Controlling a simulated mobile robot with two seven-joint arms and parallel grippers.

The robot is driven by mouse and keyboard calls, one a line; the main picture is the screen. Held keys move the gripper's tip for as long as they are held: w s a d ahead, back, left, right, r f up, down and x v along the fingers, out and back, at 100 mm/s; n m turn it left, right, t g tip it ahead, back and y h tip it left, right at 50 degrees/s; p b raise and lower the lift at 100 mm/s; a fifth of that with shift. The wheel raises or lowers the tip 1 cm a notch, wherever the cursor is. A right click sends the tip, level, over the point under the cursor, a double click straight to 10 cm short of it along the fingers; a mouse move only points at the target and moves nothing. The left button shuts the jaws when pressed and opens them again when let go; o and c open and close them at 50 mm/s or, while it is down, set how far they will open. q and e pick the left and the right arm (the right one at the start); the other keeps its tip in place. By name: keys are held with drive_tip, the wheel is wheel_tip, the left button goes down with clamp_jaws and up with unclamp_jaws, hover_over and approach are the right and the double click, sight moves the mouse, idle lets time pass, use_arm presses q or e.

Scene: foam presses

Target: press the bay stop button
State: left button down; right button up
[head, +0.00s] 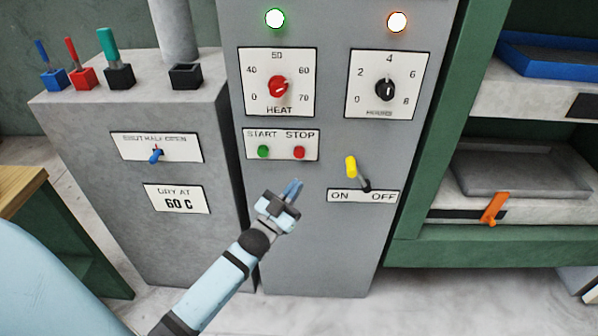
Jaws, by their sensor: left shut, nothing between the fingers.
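The red stop button (299,153) sits under the word STOP on a white plate (281,136) on the grey control cabinet. A green start button (263,152) is to its left on the same plate. My left gripper (293,188) is shut and empty. In the picture its tips are just below the red button; how far they are from the panel is hard to tell. My right gripper is not in view.
A yellow-tipped lever (352,168) above an ON/OFF plate (363,196) is right of my gripper. Above are the red heat knob (278,87) and a black knob (385,89). A lower grey box (83,120) stands left, green-framed shelves (400,252) right.

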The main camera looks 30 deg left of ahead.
sight(299, 153)
use_arm(q)
drive_tip(key=shift+w+a+r, duration=0.1)
drive_tip(key=shift+r, duration=0.05)
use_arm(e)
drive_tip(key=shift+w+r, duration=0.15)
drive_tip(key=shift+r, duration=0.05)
use_arm(q)
drive_tip(key=w+a+b, duration=0.3)
drive_tip(key=w+a, duration=0.1)
drive_tip(key=w, duration=0.3)
drive_tip(key=shift+w+a, duration=0.25)
drive_tip(key=shift+a, duration=0.05)
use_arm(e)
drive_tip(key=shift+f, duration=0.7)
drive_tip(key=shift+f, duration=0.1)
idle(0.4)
use_arm(q)
drive_tip(key=shift+w, duration=0.1)
idle(0.8)
